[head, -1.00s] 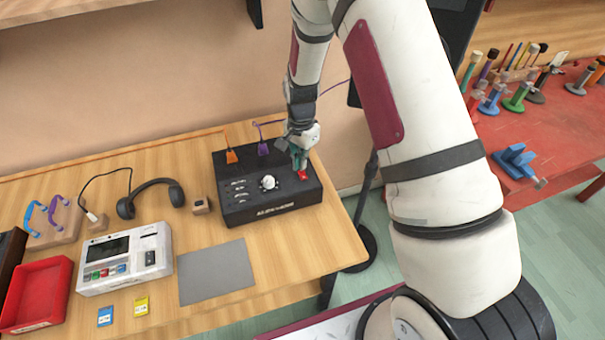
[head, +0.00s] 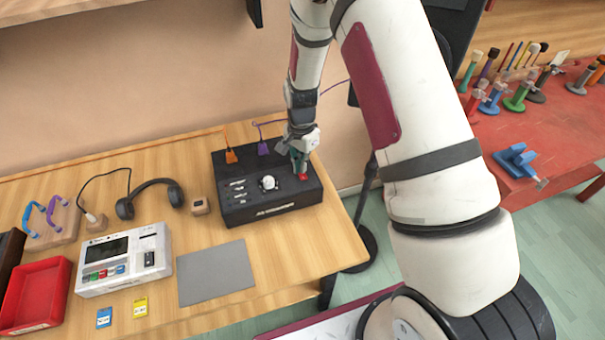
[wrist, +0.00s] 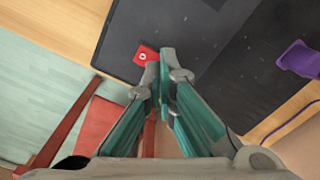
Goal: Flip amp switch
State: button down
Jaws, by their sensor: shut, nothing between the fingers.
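The amp is a black box (head: 245,204) on the wooden table, with a white knob (head: 269,183) and several small controls on its top. A small red switch (head: 302,176) sits near its right edge. The switch also shows in the wrist view (wrist: 146,55), close beside the fingertips. My gripper (head: 299,163) is over the right part of the amp, pointing down, with its fingers shut and empty. In the wrist view its teal fingers (wrist: 167,62) meet right by the switch; I cannot tell whether they touch it.
Orange (head: 231,156) and purple (head: 263,148) plugs stand at the amp's back edge. Headphones (head: 150,193), a white device (head: 124,260), a grey mat (head: 216,272) and a red tray (head: 36,294) lie to the left. A red bench (head: 540,120) with tools stands at right.

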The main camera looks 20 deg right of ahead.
jog(key=shift+f, duration=0.4)
jog(key=shift+r+p, duration=0.6)
jog(key=shift+r, duration=2.95)
notch_tip(320, 180, up, 10)
jog(key=n+t, duration=0.1)
jog(key=n, duration=0.1)
send_over(302, 177)
jog(key=s+r+n+t, duration=0.1)
jog(key=s+r+n, duration=0.15)
jog(key=r, duration=0.35)
jog(key=s+r+n, duration=0.1)
jog(key=s+r, duration=0.3)
jog(key=r, duration=0.1)
jog(key=s+r+n+t, duration=0.1)
jog(key=s+r+n, duration=0.2)
jog(key=s, duration=0.6)
jog(key=s+r+n+t+b, duration=0.1)
jog(key=s+r+n+t, duration=0.1)
jog(key=s+r, duration=0.4)
jog(key=s+n, duration=0.1)
jog(key=s, duration=0.3)
jog(key=shift+s+d+r+t, duration=0.2)
jog(key=shift+s+r+t, duration=0.1)
jog(key=shift+r, duration=0.1)
